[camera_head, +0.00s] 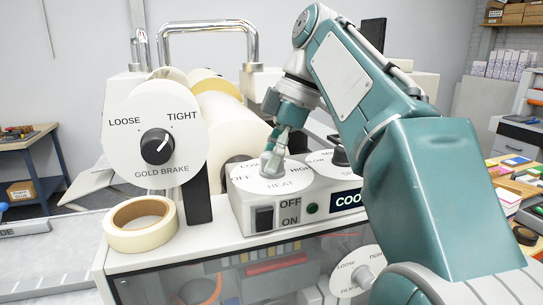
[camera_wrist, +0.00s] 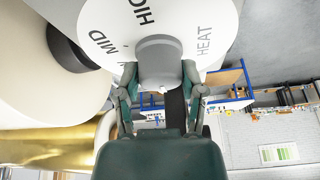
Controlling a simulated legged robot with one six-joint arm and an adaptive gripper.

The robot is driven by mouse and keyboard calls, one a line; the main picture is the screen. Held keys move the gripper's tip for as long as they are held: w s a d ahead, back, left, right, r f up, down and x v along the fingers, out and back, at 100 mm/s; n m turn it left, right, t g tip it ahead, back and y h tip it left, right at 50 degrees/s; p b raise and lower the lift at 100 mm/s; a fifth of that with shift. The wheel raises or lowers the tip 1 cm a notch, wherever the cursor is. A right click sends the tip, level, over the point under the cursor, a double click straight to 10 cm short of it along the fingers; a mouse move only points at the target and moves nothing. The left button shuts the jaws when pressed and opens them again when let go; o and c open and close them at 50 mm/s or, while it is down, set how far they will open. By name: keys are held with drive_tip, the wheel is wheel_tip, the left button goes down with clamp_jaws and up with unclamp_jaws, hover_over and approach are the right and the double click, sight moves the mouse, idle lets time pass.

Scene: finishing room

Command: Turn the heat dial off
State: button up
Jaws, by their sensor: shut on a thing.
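The heat dial's round white plate (camera_head: 262,185) lies on the sloped top of a control box; OFF, HIGH, HEAT and part of LOW are readable. My gripper (camera_head: 274,160) comes down over its knob and mostly hides it. In the wrist view the grey knob (camera_wrist: 159,60) stands between the two fingers of my gripper (camera_wrist: 160,82), which are shut on it from both sides. HIGH, MID and HEAT show on the plate (camera_wrist: 185,20) there. I cannot tell which label the knob points at.
The control box (camera_head: 243,208) has an OFF/ON rocker switch (camera_head: 264,217). A speed dial (camera_head: 340,158) is close on the right, partly behind my arm. The gold brake dial (camera_head: 157,147) and a tape roll (camera_head: 140,223) stand left. A metal handle (camera_head: 208,27) arches behind.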

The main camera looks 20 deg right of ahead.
drive_tip(key=o, duration=1.1)
drive_tip(key=shift+w+a, duration=0.1)
drive_tip(key=shift+o, duration=0.2)
